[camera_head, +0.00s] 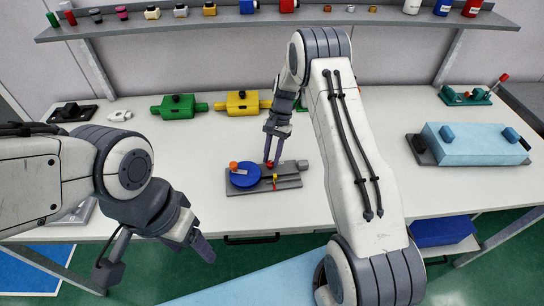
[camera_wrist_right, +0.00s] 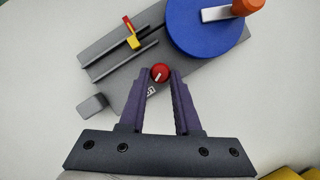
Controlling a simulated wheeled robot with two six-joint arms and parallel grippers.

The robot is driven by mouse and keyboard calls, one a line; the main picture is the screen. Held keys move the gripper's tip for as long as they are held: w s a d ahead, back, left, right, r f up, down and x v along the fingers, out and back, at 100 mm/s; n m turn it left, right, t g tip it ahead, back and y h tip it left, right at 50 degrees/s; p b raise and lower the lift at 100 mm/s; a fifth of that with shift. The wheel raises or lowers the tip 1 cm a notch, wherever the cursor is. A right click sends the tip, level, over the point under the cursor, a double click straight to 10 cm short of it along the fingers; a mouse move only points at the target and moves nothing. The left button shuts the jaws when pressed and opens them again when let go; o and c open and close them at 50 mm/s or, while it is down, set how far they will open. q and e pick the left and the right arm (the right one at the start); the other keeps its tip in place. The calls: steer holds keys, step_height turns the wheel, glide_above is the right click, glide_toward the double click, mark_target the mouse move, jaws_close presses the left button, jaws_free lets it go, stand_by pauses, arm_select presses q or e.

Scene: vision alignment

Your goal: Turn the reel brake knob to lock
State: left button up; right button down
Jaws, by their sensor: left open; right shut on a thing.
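The red brake knob (camera_wrist_right: 160,72) with a white pointer line sits on the grey reel base (camera_wrist_right: 113,62), between my right gripper's fingertips in the right wrist view. The knob also shows in the head view (camera_head: 270,164). My right gripper (camera_wrist_right: 161,78) is shut on the knob from above. The blue reel (camera_wrist_right: 205,27) with an orange crank handle (camera_wrist_right: 245,7) is beside it on the same base. My left gripper (camera_head: 202,250) is open and empty, in front of the table edge.
A yellow block (camera_head: 243,103) and a green block (camera_head: 178,107) stand behind the reel unit. A light blue box (camera_head: 470,144) is at the right. A shelf (camera_head: 300,20) with small items runs along the back. The white table is clear around the reel unit.

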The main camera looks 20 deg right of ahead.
steer(key=c, duration=0.9)
jaws_free()
steer(key=shift+w+d+r, duration=0.15)
steer(key=shift+w+r, duration=0.05)
steer(key=shift+r, duration=0.25)
steer(key=b+v, duration=0.2)
steer(key=v, duration=0.7)
steer(key=shift+r+b, duration=0.25)
steer(key=shift+b, duration=0.1)
steer(key=shift+d, duration=0.1)
